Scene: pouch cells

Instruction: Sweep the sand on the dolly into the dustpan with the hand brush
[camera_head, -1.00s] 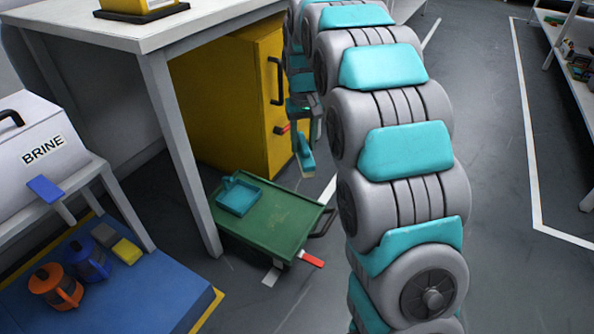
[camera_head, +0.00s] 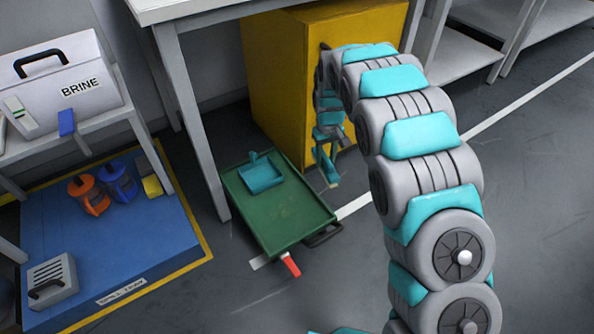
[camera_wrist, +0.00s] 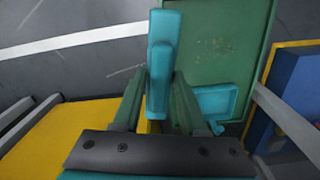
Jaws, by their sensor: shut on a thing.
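The green dolly (camera_head: 285,210) stands on the floor beside the table leg; it also shows in the wrist view (camera_wrist: 227,18). The teal dustpan (camera_head: 262,176) lies on its far end, and partly shows behind my fingers in the wrist view (camera_wrist: 222,98). A faint speckled patch of sand (camera_wrist: 214,46) lies on the dolly's deck. My gripper (camera_wrist: 160,78) is shut on the teal hand brush (camera_wrist: 163,35), which sticks out beyond the fingertips. In the head view the brush (camera_head: 326,168) hangs beside the dolly's right edge, apparently above it.
A yellow cabinet (camera_head: 285,80) stands close behind my gripper. A white table (camera_head: 180,110) rises left of the dolly. A blue spill platform (camera_head: 150,235) with orange and blue jugs lies further left. A red pedal (camera_head: 291,265) juts from the dolly's near end. Floor is clear in front.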

